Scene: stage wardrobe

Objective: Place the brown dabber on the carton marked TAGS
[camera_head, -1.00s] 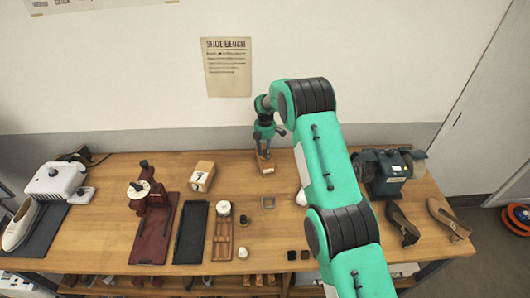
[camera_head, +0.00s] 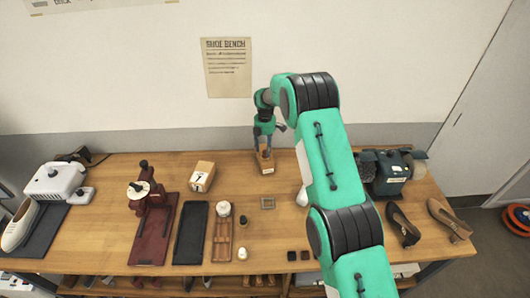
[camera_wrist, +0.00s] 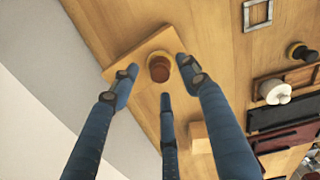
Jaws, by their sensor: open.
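The brown dabber (camera_wrist: 159,68) stands on top of a pale wooden carton (camera_wrist: 138,52) in the wrist view, near the carton's middle. My gripper (camera_wrist: 155,82) is open, its three blue fingers spread around the dabber with gaps between. In the head view my gripper (camera_head: 264,142) is over the same carton (camera_head: 266,168) at the back of the bench. The dabber is hard to make out there among the fingers. The carton has a pale label on its front, too small to read.
A second carton (camera_head: 201,176) stands to the left. A small square frame (camera_head: 268,203), a divided wooden tray (camera_head: 222,245) and a dark mat (camera_head: 191,235) lie in front.

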